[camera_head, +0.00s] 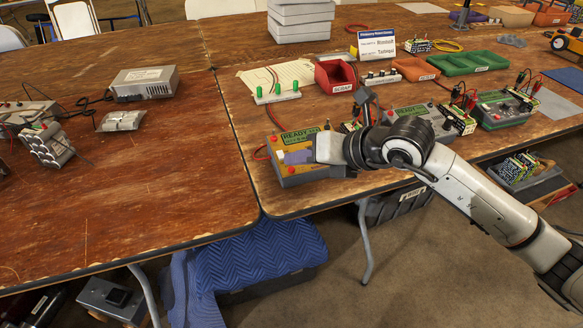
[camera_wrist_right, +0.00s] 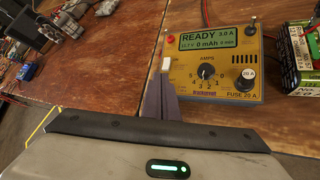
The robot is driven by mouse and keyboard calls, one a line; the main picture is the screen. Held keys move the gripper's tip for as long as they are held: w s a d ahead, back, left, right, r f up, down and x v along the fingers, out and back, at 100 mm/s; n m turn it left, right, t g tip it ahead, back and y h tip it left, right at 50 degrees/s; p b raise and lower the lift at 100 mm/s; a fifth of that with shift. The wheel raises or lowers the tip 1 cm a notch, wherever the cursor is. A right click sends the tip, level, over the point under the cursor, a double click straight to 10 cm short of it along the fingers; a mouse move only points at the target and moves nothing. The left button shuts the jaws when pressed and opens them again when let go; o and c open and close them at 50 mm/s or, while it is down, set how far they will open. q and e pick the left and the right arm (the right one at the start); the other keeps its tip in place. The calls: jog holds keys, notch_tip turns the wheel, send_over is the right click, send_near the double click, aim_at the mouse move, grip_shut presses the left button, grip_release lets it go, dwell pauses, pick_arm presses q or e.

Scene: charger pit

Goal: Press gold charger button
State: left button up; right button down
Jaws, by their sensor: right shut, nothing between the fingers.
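The gold charger (camera_head: 290,170) sits near the front edge of the right-hand table, with its green READY display (camera_head: 298,136) lit. In the right wrist view the gold charger (camera_wrist_right: 222,85) shows a black dial, a FUSE 20 A knob and a red post. My right gripper (camera_head: 288,157) is shut and empty over the left part of the charger. In the wrist view its purple-grey fingertips (camera_wrist_right: 160,77) are just below the white button; I cannot tell if they touch it. My left gripper is not in view.
A second grey charger (camera_head: 414,118) with a green display stands to the right, behind my right forearm. A rack with green pegs (camera_head: 276,93), a red bin (camera_head: 335,76) and green trays (camera_head: 468,63) lie further back. Red wires lie beside the gold charger.

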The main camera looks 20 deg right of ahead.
dwell(0.5)
jog(key=shift+w+f+b, duration=0.1)
jog(key=shift+f+b, duration=0.3)
jog(key=shift+b, duration=0.05)
jog(key=shift+f+b, duration=0.4)
jog(key=shift+f, duration=0.05)
dwell(0.7)
jog(key=shift+r, duration=0.15)
jog(key=shift+r+p, duration=0.5)
jog(key=shift+r, duration=0.15)
jog(key=r+p, duration=0.1)
jog(key=r, duration=0.1)
jog(key=s+r+p, duration=0.1)
jog(key=r+p, duration=0.1)
jog(key=r, duration=0.1)
jog(key=shift+s+a+f, duration=0.1)
dwell(0.7)
